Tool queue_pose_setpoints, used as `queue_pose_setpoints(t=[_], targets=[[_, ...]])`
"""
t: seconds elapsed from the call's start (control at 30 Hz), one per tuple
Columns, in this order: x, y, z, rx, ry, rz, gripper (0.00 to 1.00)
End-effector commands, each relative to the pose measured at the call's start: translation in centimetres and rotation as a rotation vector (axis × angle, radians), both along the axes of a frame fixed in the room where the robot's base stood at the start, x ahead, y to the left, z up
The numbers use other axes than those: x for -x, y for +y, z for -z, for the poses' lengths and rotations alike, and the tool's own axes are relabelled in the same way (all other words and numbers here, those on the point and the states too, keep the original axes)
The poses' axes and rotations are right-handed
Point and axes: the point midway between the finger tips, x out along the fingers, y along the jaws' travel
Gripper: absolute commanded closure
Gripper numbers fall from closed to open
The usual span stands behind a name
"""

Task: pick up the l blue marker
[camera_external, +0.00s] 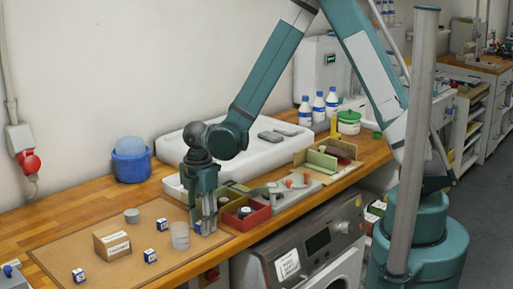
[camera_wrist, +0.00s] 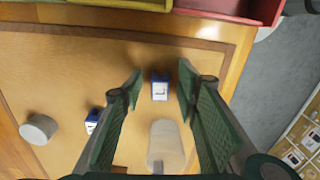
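A small blue block with a white label (camera_wrist: 160,88) lies on the tan board in the wrist view, between and just beyond my fingertips. Its dark mark looks like an L, but it is too small to be sure. In the external view I cannot make this block out at my fingers. My gripper (camera_external: 208,228) points straight down over the board's right end. In the wrist view my gripper (camera_wrist: 160,78) is open and empty. A second blue and white block (camera_wrist: 92,120) is partly hidden by the left finger. Other such blocks (camera_external: 150,255) (camera_external: 78,275) lie farther left.
A translucent cup (camera_wrist: 165,145) stands close to the block and my fingers. A grey cylinder (camera_wrist: 38,129) and a cardboard box (camera_external: 112,242) are on the board (camera_external: 75,240). A red tray (camera_external: 262,217) lies just right of my gripper. The bench's front edge is close.

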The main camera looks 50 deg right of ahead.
Motion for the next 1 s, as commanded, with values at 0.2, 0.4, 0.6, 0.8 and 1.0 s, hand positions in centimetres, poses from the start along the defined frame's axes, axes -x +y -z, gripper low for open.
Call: queue_pose_setpoints(t=[0.2,0.4,0.6,0.8,1.0], targets=[[0.02,0.00,0.02,0.000,0.000,0.000,0.68],[0.02,-0.01,0.01,0.000,0.000,0.000,0.68],[0.02,-0.01,0.01,0.000,0.000,0.000,0.79],[0.02,-0.01,0.01,0.000,0.000,0.000,0.91],[0.02,-0.01,0.00,0.000,0.000,0.000,0.91]])
